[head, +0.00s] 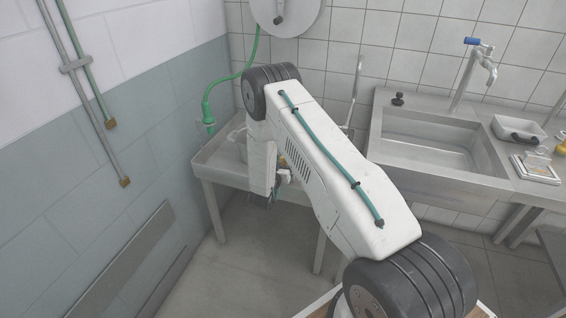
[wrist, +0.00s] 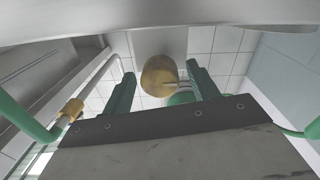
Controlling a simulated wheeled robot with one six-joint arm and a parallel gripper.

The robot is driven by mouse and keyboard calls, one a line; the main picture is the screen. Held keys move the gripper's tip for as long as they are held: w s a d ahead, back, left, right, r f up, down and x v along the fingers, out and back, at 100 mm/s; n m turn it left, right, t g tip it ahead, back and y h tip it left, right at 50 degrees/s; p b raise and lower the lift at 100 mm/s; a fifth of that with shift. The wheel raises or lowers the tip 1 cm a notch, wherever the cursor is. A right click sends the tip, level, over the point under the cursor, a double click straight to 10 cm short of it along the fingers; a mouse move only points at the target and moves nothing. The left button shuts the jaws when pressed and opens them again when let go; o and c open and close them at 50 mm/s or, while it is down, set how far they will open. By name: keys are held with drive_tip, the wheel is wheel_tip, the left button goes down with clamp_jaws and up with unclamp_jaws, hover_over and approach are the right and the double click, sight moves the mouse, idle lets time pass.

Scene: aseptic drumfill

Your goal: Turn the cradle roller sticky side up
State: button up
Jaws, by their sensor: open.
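My gripper (wrist: 161,72) is open in the wrist view, with its two dark green fingers apart. A tan, rounded, cylinder-like piece (wrist: 158,76) shows between the fingertips, with a thin pale pin at its right side. I cannot tell whether it is the cradle roller, which side is sticky, or whether it lies between the fingers or beyond them. In the head view my gripper (head: 277,187) is small and partly hidden by my arm, at the front of the steel table (head: 215,172). No cradle or roller can be made out there.
A green hose (head: 208,104) hangs at the table's left end. A sink (head: 430,150) stands at the right, with a white tray (head: 519,129) beside it. Pipes (head: 92,85) run down the left wall.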

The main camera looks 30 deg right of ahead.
drive_tip(key=shift+c, duration=0.3)
drive_tip(key=c, duration=0.9)
drive_tip(key=shift+a, duration=0.2)
drive_tip(key=shift+d, duration=0.15)
drive_tip(key=shift+m, duration=0.3)
